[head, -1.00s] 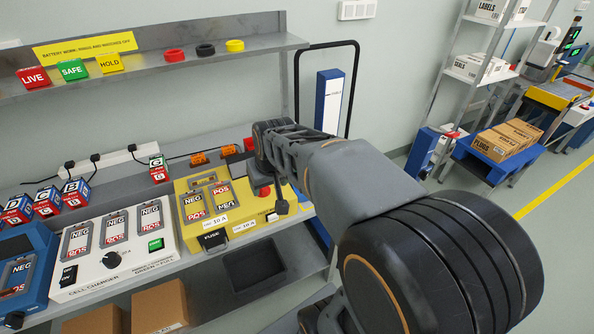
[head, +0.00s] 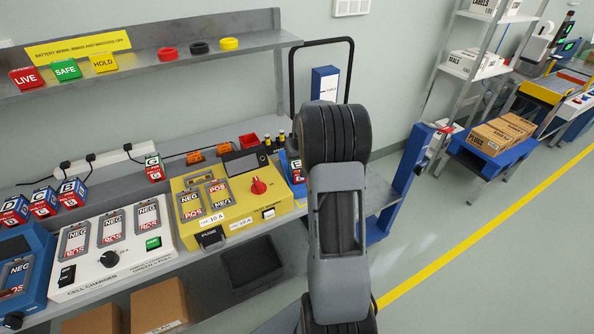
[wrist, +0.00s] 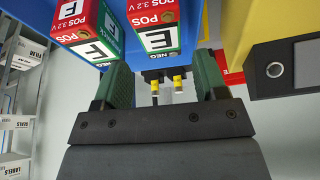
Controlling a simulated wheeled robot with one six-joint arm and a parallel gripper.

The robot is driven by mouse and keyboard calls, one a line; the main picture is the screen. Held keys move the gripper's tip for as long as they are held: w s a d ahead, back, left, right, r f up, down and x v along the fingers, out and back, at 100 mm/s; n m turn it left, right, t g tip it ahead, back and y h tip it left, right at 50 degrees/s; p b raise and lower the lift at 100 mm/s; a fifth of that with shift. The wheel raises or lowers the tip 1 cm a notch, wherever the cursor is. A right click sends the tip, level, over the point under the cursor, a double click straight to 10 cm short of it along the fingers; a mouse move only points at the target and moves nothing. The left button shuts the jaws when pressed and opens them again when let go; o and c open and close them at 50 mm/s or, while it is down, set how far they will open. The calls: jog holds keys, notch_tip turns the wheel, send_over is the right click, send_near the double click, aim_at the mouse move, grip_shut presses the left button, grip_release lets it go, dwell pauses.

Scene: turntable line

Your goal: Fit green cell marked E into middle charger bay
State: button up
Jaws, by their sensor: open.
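The green cell marked E (wrist: 158,38) stands in the wrist view, with a red POS top and a white E label. It also shows in the head view (head: 297,171), partly hidden by my arm. My gripper (wrist: 163,80) is open and empty. Its fingers point towards the E cell, which appears ahead of the gap between them. In the head view my arm hides the gripper. The white cell charger (head: 79,284) is at the left of the bench. Its middle bay (head: 115,228) shows its NEG marking and looks empty, as do the bays beside it.
A red-topped cell marked F (wrist: 87,32) stands left of the E cell. Two yellow-tipped posts (wrist: 178,84) show between the fingers. The yellow tester (head: 286,206) with a red knob lies between charger and arm. A shelf (head: 130,72) runs above the bench.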

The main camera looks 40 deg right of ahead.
aim_at(297, 165)
jog(key=shift+p+x, duration=0.55)
jog(key=shift+x, duration=2.55)
jog(key=shift+s, duration=0.1)
jog(key=c, duration=1.1)
